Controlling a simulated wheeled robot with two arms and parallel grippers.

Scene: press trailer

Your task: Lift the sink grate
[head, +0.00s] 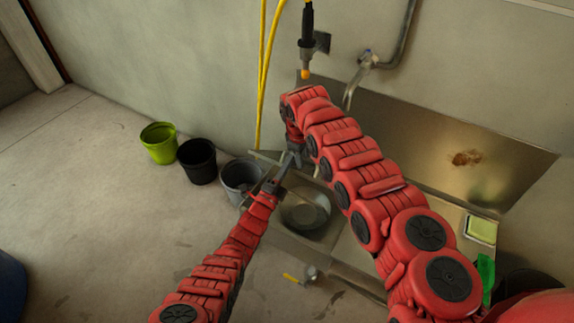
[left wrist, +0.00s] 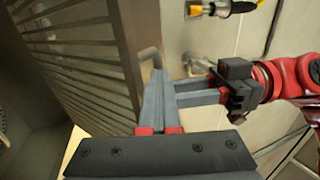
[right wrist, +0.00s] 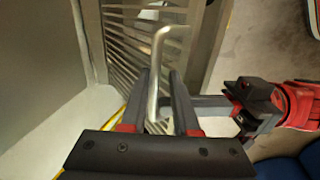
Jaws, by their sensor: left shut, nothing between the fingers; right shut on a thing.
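The sink grate is a grey slatted metal panel, seen large at the left of the left wrist view (left wrist: 70,55) and behind the fingers in the right wrist view (right wrist: 120,40). It looks steeply tilted. A bent metal handle (right wrist: 157,75) stands out from it. My right gripper (right wrist: 160,75) is shut on this handle. In the head view both grippers are close together over the sink's left end, and the grate is mostly hidden.
A round pan (head: 305,212) sits in the sink (head: 345,250). A faucet (head: 357,80) and a hanging black sprayer (head: 307,40) are above. Green (head: 158,143), black (head: 197,160) and grey (head: 240,177) buckets stand left of the sink.

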